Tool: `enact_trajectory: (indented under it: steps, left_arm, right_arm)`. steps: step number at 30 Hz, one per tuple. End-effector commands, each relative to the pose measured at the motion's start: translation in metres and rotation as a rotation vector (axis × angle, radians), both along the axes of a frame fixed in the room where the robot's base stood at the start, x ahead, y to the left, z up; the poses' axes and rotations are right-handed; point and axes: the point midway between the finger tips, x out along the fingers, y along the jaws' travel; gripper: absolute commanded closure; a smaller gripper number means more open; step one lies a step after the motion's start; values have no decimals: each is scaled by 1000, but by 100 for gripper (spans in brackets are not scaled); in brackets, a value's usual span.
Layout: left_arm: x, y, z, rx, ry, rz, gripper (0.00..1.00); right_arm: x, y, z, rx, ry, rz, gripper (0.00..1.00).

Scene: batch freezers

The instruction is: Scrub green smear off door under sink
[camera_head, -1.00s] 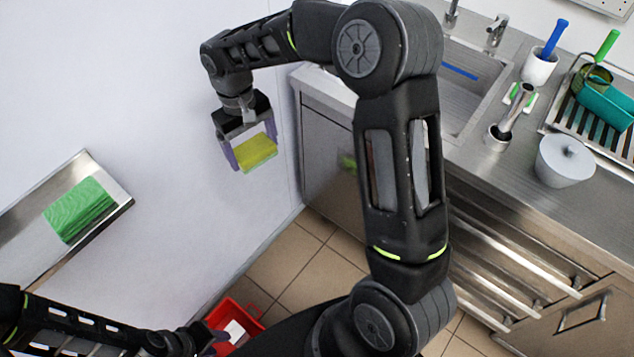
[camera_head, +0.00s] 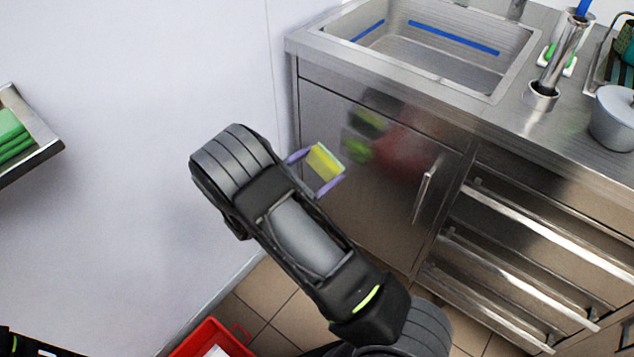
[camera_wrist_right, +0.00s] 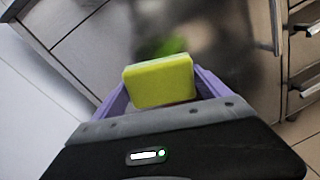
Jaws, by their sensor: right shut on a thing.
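The steel door (camera_head: 375,195) under the sink bears a bright green smear (camera_head: 357,149) on its upper left part. The smear also shows, blurred, in the right wrist view (camera_wrist_right: 172,46). My right gripper (camera_head: 318,172), with purple fingers, is shut on a yellow sponge (camera_head: 325,160). The sponge sits between the fingers in the right wrist view (camera_wrist_right: 160,82). The gripper is in front of the door's left part, just left of and below the smear. I cannot tell whether the sponge touches the door. My left gripper is out of view.
The sink (camera_head: 440,50) is set in the counter above. A white wall (camera_head: 150,90) is close on the left. A red crate (camera_head: 212,338) stands on the floor.

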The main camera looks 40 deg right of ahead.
Motion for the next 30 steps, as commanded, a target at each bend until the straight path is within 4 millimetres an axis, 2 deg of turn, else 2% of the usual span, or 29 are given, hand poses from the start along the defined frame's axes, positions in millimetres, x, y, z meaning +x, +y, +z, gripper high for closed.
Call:
enact_trajectory:
  steps: [1, 3, 20, 30]
  left_arm:
    - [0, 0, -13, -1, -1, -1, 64]
    - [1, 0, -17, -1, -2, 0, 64]
    - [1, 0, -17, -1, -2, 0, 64]
    - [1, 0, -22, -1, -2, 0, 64]
  right_arm:
    - [4, 0, -10, -27, -5, 34, 52]
    - [9, 0, -10, -52, -12, 67, 52]
    - [14, -2, -8, -70, -21, 94, 52]
    - [21, -28, -8, -69, -22, 91, 52]
